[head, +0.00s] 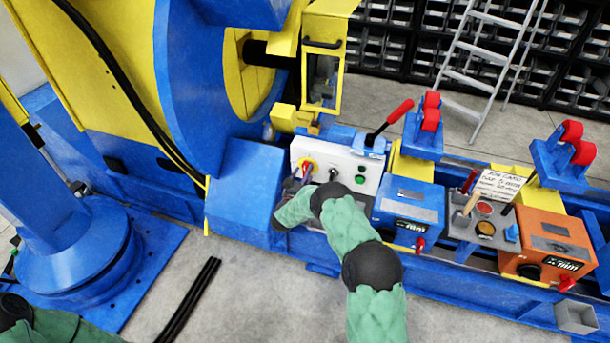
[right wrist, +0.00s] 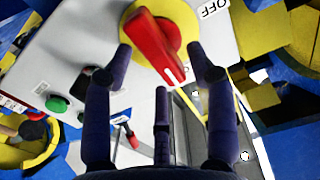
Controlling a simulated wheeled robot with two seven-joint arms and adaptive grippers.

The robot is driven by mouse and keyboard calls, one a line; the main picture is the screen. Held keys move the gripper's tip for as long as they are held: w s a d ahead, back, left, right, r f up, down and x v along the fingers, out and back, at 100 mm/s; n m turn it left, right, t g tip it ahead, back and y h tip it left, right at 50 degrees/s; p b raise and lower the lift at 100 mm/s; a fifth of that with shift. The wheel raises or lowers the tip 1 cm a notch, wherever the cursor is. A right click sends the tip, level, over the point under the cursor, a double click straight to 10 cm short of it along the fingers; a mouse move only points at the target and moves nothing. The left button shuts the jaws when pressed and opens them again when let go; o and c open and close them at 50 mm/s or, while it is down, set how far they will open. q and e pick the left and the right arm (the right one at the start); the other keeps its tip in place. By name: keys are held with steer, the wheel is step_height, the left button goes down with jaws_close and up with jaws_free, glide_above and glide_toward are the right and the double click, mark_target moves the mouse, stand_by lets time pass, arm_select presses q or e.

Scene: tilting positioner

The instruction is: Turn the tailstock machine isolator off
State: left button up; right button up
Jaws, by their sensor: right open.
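The isolator is a red rotary handle on a round yellow plate (head: 307,166), on the white face of the tailstock control box (head: 342,167). In the right wrist view the red handle (right wrist: 157,48) fills the upper middle. Its white-marked end points down and slightly right, and an OFF label (right wrist: 213,9) is at the plate's upper right. My right gripper (right wrist: 163,78) is open, its fingers spread on both sides of the handle; I cannot tell if they touch it. In the head view my right gripper (head: 292,184) is at the box's left side, partly hidden by my arm. My left gripper is out of view.
A black lever with a red knob (head: 398,112) rises at the box's right. A green button (head: 360,179) is on the same face. Blue (head: 408,203) and orange (head: 550,240) units stand further right. The grey floor in front is mostly clear.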

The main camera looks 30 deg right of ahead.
steer(key=shift+w+d+r, duration=0.1)
steer(key=shift+w+d, duration=0.1)
steer(key=shift+d, duration=0.05)
jaws_close()
